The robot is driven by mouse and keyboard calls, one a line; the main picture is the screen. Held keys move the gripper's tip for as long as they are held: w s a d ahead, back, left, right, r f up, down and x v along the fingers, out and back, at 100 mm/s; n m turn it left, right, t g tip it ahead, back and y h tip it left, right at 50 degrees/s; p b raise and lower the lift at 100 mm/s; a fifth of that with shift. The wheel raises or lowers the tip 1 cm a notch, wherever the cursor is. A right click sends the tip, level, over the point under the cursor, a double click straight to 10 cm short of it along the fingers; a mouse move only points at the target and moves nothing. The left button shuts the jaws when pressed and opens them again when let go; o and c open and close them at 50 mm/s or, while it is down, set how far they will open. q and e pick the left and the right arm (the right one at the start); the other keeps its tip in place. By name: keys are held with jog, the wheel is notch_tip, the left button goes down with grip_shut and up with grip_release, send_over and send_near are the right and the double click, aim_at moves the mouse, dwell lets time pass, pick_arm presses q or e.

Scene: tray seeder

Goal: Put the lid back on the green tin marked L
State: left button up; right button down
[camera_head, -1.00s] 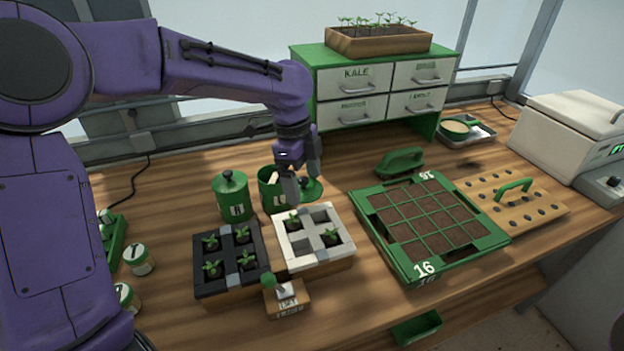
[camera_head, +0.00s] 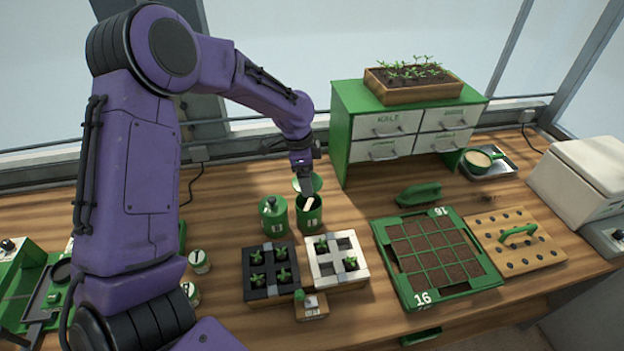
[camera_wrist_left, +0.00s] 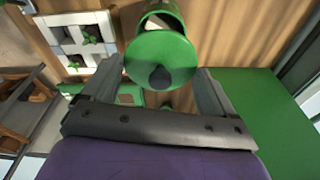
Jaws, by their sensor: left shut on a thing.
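The open green tin (camera_head: 310,216) stands on the bench with a pale object sticking up inside; its label is too small to read. My left gripper (camera_head: 305,187) is shut on the green lid (camera_head: 314,181), which is tilted and apart from the bench, above the back of the open tin. In the left wrist view the round lid (camera_wrist_left: 160,58) with its dark knob shows between the fingers, and the open tin (camera_wrist_left: 172,10) is just beyond it. My right gripper is out of view.
A lidded green tin (camera_head: 273,217) stands close left of the open one. The black seedling tray (camera_head: 248,290) and white tray (camera_head: 314,267) are in front. A green drawer cabinet (camera_head: 341,130) stands behind right. Bare bench lies right of the open tin.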

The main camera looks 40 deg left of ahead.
pick_arm(q)
jog(key=shift+w+d+f, duration=0.1)
jog(key=shift+w+f, duration=0.05)
jog(key=shift+f, duration=0.5)
jog(key=shift+f+b, duration=0.6)
jog(key=shift+f, duration=1.95)
jog(key=shift+r, duration=0.1)
jog(key=shift+p, duration=0.4)
jog(key=shift+f, duration=0.2)
jog(key=o, duration=0.8)
